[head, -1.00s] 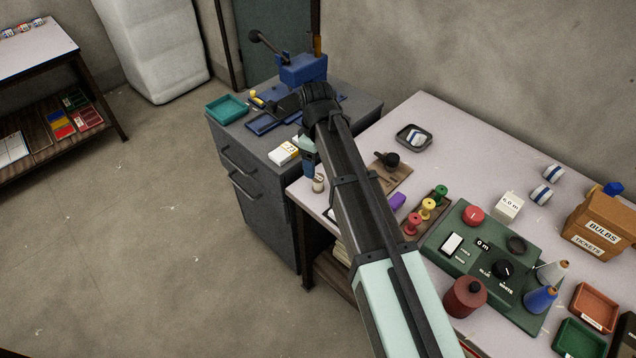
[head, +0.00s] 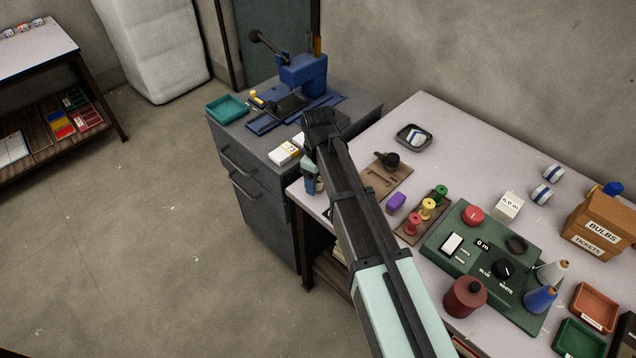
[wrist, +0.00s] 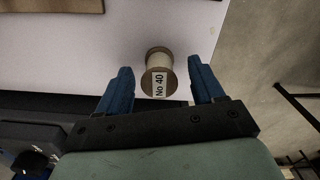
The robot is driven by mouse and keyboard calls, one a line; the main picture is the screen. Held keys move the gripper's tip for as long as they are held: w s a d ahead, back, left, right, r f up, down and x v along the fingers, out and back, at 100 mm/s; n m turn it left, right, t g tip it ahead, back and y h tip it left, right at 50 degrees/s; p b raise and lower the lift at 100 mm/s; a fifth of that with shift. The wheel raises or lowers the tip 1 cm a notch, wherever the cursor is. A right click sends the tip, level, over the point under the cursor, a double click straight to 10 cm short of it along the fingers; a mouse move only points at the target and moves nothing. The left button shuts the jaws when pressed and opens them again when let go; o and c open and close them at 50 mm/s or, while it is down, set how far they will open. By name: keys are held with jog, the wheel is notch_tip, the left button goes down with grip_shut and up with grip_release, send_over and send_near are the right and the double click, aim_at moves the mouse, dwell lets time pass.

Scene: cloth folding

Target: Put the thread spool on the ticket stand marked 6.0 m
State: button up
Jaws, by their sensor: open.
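The thread spool (wrist: 160,62), cream with wooden-looking ends and a "No 40" label, stands on the pale table near its edge in the wrist view. My gripper (wrist: 158,70) is open, with one blue finger on each side of the spool in that picture and gaps showing on both sides. Whether the fingers are level with it is unclear. In the head view my gripper (head: 311,182) is at the table's left corner and mostly hides the spool. The white stand marked 6.0 m (head: 508,206) is on the right part of the table, behind a green control box.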

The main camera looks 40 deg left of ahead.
jog(key=shift+c, duration=0.2)
jog(key=c, duration=1.2)
jog(key=shift+o, duration=0.2)
jog(key=shift+r, duration=5.05)
